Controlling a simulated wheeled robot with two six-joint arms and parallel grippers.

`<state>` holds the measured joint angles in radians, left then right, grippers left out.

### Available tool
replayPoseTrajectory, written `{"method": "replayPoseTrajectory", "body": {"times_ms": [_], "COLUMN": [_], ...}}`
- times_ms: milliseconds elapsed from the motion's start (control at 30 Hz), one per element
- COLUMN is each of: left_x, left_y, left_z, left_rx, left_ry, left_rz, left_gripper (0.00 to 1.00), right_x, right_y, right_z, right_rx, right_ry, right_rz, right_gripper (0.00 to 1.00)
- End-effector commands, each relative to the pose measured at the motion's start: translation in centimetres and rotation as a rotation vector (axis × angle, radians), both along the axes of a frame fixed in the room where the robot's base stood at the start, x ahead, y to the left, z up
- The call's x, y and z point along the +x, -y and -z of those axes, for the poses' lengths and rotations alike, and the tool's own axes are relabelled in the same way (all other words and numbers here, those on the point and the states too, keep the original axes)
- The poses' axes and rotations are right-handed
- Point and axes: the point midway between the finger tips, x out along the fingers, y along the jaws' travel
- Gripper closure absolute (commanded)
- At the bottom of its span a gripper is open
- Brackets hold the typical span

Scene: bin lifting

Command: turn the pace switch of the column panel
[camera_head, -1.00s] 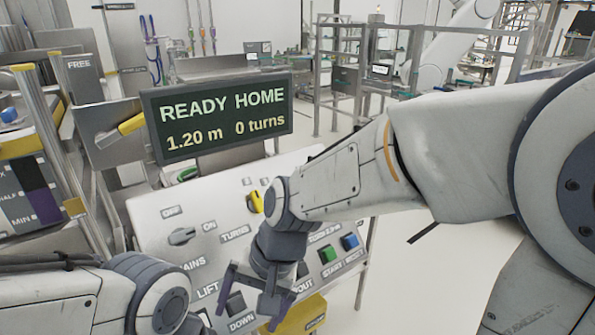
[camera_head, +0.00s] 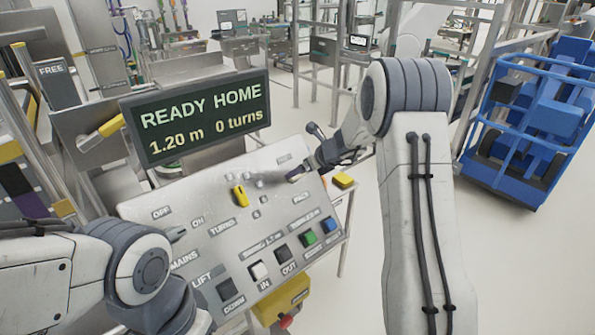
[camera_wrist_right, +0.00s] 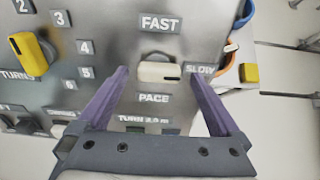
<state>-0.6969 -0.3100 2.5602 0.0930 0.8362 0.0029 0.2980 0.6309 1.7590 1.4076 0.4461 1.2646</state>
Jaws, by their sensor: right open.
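The column panel (camera_head: 205,205) is a tilted grey metal plate with switches and buttons. The pace switch (camera_wrist_right: 159,72) is a cream knob in the right wrist view, below the FAST label and above the PACE label. The dark mark on its right half points toward SLOW. My right gripper (camera_wrist_right: 161,82) is open, its two purple fingers on either side of the knob, with visible gaps. In the head view my right gripper (camera_head: 308,170) is at the panel's upper right and largely hides the switch.
A yellow turns knob (camera_wrist_right: 33,55) with numbered marks is left of the pace switch. The display (camera_head: 200,118) reads READY HOME, 1.20 m, 0 turns. A blue cart (camera_head: 535,120) stands at the right.

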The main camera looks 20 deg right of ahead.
Motion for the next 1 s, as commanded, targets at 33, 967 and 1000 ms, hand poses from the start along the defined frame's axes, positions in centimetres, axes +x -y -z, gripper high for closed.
{"method": "replayPoseTrajectory", "body": {"times_ms": [33, 967, 1000], "left_x": [0.0, 0.0, 0.0], "left_y": [0.0, 0.0, 0.0], "left_z": [-0.3, -0.5, -0.4], "left_rx": [0.0, 0.0, 0.0], "left_ry": [0.0, 0.0, 0.0], "left_rz": [0.0, 0.0, 0.0], "left_gripper": [0.5, 0.5, 0.5], "right_x": [0.6, 2.5, 2.5], "right_y": [-0.3, -1.0, -1.0], "right_z": [0.7, 2.7, 2.7], "right_rx": [0.0, -0.006, -0.009], "right_ry": [-0.003, 0.002, 0.003], "right_rz": [-0.001, -0.006, -0.01], "right_gripper": [0.0, 0.78, 0.78]}}
